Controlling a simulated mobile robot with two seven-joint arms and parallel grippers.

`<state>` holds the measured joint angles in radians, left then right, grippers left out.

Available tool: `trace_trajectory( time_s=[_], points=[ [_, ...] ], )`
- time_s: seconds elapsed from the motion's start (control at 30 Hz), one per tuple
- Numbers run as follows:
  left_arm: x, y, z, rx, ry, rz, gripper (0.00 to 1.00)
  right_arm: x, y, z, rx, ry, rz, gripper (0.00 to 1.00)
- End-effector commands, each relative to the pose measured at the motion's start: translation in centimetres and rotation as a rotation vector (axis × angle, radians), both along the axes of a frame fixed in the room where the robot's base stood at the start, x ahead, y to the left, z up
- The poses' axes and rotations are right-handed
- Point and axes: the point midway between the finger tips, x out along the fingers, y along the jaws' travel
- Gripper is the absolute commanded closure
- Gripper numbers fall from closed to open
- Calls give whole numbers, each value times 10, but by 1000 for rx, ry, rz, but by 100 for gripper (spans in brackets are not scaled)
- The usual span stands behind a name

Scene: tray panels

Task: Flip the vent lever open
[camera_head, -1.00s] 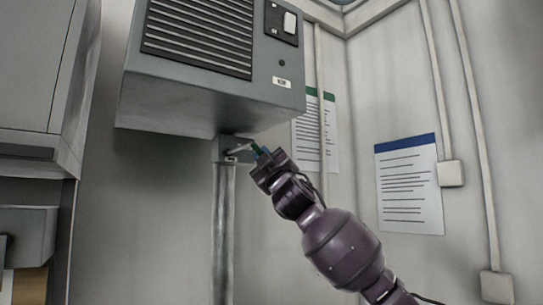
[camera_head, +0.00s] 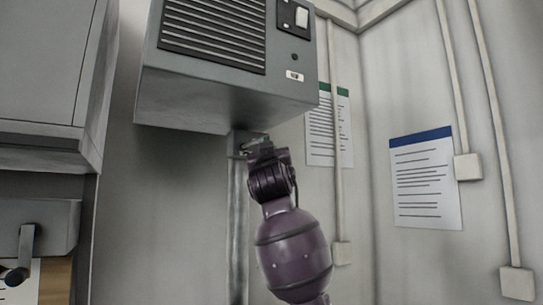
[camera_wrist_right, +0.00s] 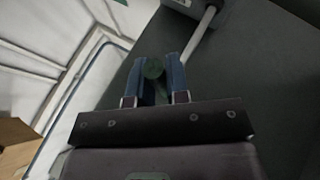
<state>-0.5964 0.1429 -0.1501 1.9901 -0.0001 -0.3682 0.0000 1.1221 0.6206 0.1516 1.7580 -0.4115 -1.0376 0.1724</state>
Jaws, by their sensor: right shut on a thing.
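The vent lever (camera_head: 243,154) is a small metal lever beneath the grey vented unit (camera_head: 220,102), at the top of a vertical pipe. In the head view the gripper hides most of the grip. My left gripper is not in view.
The vertical pipe (camera_head: 237,215) runs down behind my right arm. A grey cabinet (camera_head: 45,70) stands at the left, with a dark handle (camera_head: 22,255) lower down. Posted sheets (camera_head: 425,185) and conduits (camera_head: 488,130) are on the right wall.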

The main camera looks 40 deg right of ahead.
Motion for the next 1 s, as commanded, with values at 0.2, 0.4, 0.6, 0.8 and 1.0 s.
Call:
trace_trajectory(
  time_s=[0.2, 0.4, 0.6, 0.8, 1.0],
  points=[
    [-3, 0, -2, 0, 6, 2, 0, 1, 2, -2, 34, 0, 1, 100],
    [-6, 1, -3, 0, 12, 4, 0, 1, 2, -2, 39, 0, 1, 100],
    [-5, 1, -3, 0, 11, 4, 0, 1, 2, -3, 40, 0, 1, 83],
    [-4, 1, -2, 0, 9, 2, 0, 1, 2, -2, 38, -2, 0, 59],
    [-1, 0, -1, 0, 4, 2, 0, 1, 2, -1, 37, -2, 0, 59]
  ],
)
